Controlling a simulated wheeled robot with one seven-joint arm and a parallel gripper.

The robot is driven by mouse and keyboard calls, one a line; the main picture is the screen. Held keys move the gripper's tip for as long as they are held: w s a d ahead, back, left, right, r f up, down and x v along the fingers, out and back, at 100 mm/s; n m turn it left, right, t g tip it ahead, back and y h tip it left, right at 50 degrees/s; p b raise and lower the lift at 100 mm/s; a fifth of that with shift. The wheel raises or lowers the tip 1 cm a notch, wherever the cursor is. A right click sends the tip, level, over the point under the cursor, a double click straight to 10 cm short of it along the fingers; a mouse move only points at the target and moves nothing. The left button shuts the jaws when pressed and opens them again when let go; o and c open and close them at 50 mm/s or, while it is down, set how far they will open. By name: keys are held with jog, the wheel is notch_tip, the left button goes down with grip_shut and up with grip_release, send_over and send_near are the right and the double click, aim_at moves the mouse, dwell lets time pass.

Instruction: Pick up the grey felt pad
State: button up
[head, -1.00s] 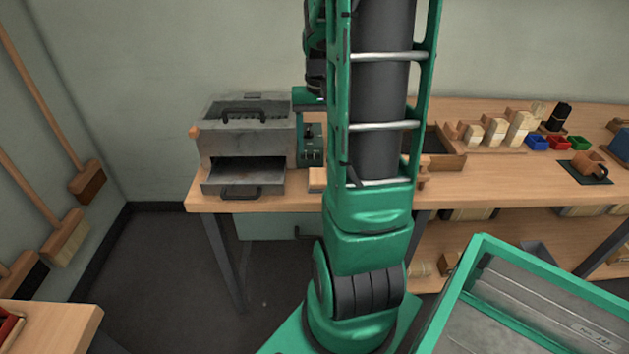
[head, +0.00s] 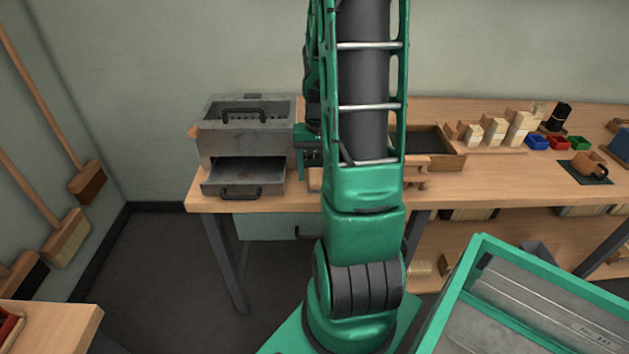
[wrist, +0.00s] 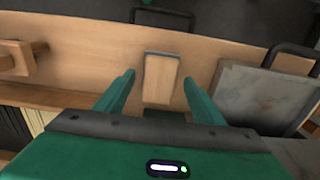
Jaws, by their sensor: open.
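A small pale wooden block with a grey edge (wrist: 161,82) lies on the workbench in the wrist view. It shows between the fingers of my gripper (wrist: 158,79), which are open and apart from it on both sides. I cannot tell whether this block is or carries the grey felt pad; no separate grey pad is clearly seen. In the head view my gripper (head: 308,150) is partly hidden behind my arm, above the bench beside the grey metal box. My arm covers most of the bench spot there.
The grey metal box (head: 240,137) has its drawer (head: 243,172) pulled out at the left; the drawer is close right in the wrist view (wrist: 262,92). Wooden blocks (head: 495,130), coloured bins (head: 536,142) and a mug (head: 590,163) on a dark mat stand right.

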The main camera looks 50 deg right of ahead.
aim_at(317, 175)
jog(key=shift+f, duration=0.35)
jog(key=shift+c, duration=0.5)
jog(key=c, duration=1.1)
jog(key=shift+r, duration=0.1)
jog(key=shift+c, duration=0.2)
jog(key=shift+r, duration=0.55)
notch_tip(317, 175, up, 2)
jog(key=shift+r, duration=0.25)
jog(key=a+r, duration=0.7)
jog(key=a, duration=0.4)
jog(key=shift+a+r, duration=0.15)
jog(key=shift+a, duration=0.2)
